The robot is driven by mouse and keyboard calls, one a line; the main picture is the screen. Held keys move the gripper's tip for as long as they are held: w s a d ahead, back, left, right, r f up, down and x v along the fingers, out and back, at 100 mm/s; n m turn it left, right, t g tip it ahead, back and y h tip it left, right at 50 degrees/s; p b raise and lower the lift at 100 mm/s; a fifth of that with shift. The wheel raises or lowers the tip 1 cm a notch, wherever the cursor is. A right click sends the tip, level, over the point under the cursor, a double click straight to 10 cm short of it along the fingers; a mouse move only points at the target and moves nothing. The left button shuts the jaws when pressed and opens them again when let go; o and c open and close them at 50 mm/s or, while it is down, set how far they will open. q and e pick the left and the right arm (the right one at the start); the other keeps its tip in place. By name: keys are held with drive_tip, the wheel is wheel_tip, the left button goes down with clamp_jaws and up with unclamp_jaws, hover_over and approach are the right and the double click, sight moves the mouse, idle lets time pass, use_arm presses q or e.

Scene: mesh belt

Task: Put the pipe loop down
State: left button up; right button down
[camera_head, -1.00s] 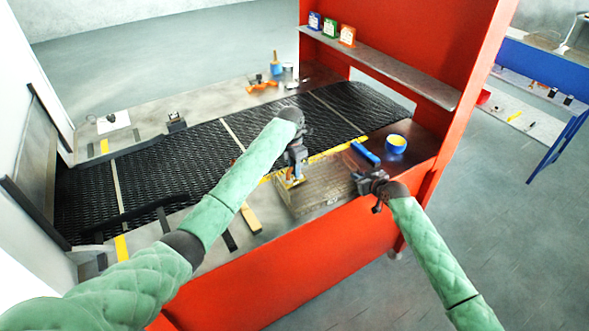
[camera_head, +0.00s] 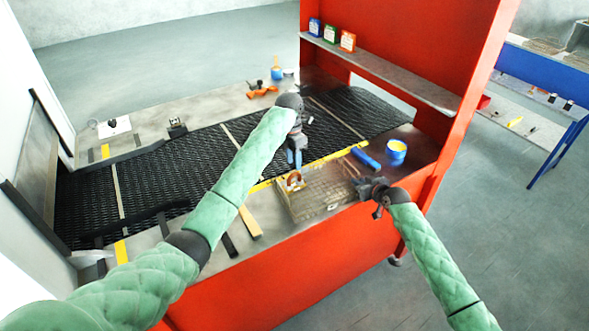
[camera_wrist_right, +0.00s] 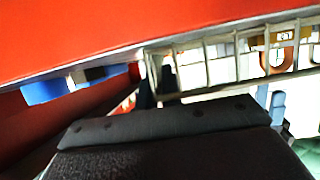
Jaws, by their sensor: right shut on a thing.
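The pipe loop (camera_head: 295,181), a copper-coloured bend, stands in the wire basket (camera_head: 325,204) toward its back left, rounded end up. It also shows through the basket's bars in the right wrist view (camera_wrist_right: 287,50). My left gripper (camera_head: 295,164) is just above the loop, apart from it and empty. Its fingers look open, though they are small here. My right gripper (camera_head: 358,186) is shut on the basket's right rim; in the right wrist view the wire rim (camera_wrist_right: 205,62) runs past its fingers.
A black mesh belt (camera_head: 180,165) runs behind the basket, with a yellow edge strip. A wooden strip (camera_head: 249,222) lies left. A red panel and shelf (camera_head: 390,75) rise behind.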

use_arm(q)
drive_tip(key=shift+w+a+r, duration=0.1)
drive_tip(key=shift+w+r, duration=0.05)
drive_tip(key=shift+r, duration=1.25)
drive_tip(key=shift+w+a+r, duration=0.1)
drive_tip(key=shift+w+r, duration=0.05)
drive_tip(key=shift+r, duration=1.25)
use_arm(e)
drive_tip(key=c, duration=1.5)
unclamp_jaws()
